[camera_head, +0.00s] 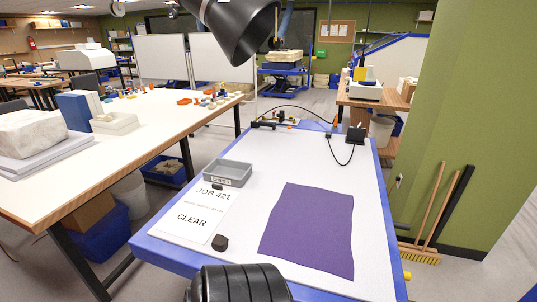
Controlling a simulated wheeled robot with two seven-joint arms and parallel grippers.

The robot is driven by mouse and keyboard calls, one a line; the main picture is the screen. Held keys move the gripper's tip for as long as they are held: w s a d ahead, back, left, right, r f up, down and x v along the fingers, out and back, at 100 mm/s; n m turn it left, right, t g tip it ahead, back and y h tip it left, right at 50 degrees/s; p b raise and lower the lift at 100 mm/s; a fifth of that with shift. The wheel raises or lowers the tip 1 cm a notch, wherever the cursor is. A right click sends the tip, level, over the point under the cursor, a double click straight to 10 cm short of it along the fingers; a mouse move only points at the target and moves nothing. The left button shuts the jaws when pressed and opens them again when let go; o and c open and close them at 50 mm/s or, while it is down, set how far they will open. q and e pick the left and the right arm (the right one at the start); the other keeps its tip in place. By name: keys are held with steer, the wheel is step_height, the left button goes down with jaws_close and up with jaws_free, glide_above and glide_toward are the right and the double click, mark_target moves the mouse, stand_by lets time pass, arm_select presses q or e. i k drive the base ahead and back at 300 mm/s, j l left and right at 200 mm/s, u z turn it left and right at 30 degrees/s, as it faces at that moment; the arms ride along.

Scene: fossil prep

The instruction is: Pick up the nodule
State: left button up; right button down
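A small dark lump (220,243), which looks like the nodule, lies on the blue-edged work table (372,240). It is at the lower edge of a white printed card (193,217) reading "JOB 421" and "CLEAR". Nothing touches it from above. A grey tray (228,173) with a label on its front stands just beyond the card; no contents show in it. A purple mat (309,228) lies flat and bare to the right. Neither of my grippers shows in the head view.
A black ribbed cylinder (240,284) rises at the table's near edge, close to the lump. A black hood (236,27) hangs in at the top. A cabled black box (355,134) stands at the far end. Another table (60,205) is at left.

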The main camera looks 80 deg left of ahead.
mark_target(220, 243)
steer(key=u, duration=2.9)
